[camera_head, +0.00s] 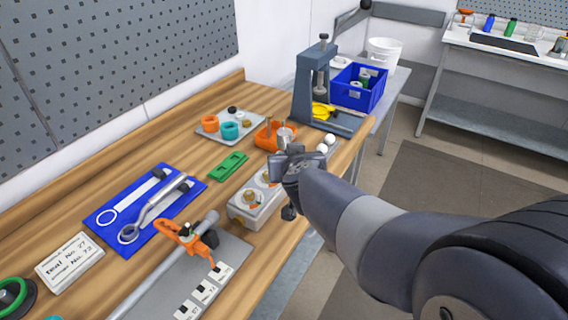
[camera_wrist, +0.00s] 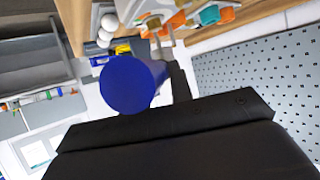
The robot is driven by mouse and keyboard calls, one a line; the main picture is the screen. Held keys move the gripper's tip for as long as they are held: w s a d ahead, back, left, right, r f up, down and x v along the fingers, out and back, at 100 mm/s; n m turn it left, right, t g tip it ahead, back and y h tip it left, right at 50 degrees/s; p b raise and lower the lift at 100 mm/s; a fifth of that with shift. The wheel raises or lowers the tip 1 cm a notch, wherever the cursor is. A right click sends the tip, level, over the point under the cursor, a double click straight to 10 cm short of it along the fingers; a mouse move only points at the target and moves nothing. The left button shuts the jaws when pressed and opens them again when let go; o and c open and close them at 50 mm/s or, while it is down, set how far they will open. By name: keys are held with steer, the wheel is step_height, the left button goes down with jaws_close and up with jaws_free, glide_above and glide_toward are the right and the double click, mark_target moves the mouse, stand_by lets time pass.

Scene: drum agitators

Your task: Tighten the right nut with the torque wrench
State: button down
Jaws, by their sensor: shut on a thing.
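My gripper (camera_head: 291,170) is above the right end of a pale fixture block (camera_head: 240,217) on the bench. It is shut on a tool, mostly hidden in the head view. In the wrist view the tool's round blue end (camera_wrist: 130,86) faces the camera; I take it for the torque wrench but cannot confirm it. A brass nut (camera_head: 250,196) sits on the block's near left side. The right nut is not clearly visible near my gripper. A silver wrench (camera_head: 152,208) lies on a blue mat (camera_head: 112,232), beside a white wrench outline.
An orange clamp tool (camera_head: 188,238) lies near the front. A green piece (camera_head: 229,166), a parts tray (camera_head: 212,134) and an orange holder (camera_head: 263,138) stand behind the block. A grey press (camera_head: 310,90) and blue crate (camera_head: 358,90) are further back. Floor is open at right.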

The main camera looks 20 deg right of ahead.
steer(key=w+d+f+n+g+y+b, duration=0.2)
steer(key=w+d+n+g+y+b, duration=0.1)
steer(key=d+n+y, duration=0.7)
steer(key=shift+f+n+g+y+b, duration=0.3)
steer(key=shift+n+y+b, duration=0.4)
steer(key=shift+n+y, duration=0.35)
steer(key=shift+s+r+b, duration=0.1)
steer(key=shift+b, duration=0.4)
stand_by(1.2)
steer(key=shift+f+b, duration=1.2)
steer(key=shift+b, duration=0.2)
stand_by(0.8)
